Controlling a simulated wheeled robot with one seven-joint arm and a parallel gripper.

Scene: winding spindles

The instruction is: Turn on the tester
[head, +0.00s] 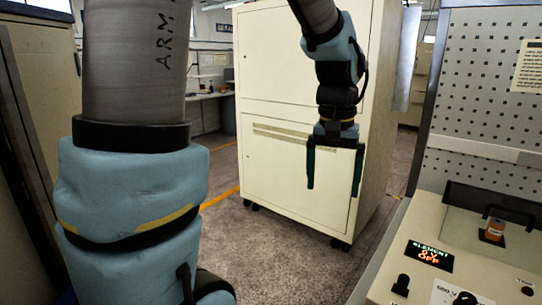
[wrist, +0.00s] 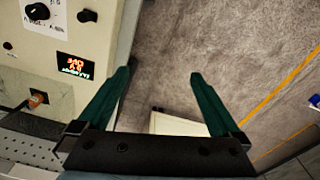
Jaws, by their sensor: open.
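The tester (head: 500,268) is a cream bench unit at the lower right of the head view. It also shows at the left of the wrist view (wrist: 99,45). Its lit display (head: 429,255) reads "ELEMENT", "0 V" and "OFF". Black controls sit below it: a knob (head: 401,285), another knob (head: 465,298) at the frame edge and a small control (head: 528,289). In the wrist view, a round knob (wrist: 37,10) and a black control (wrist: 87,15) show near the display (wrist: 75,65). My gripper (head: 334,188) is open and empty, pointing down over floor, left of the tester and apart from it.
A tall cream cabinet (head: 280,170) on casters stands behind my gripper. A perforated panel (head: 480,95) rises behind the tester. An orange part (head: 494,230) sits in a recess of the tester. Open floor (head: 240,250) lies between my arm and the tester.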

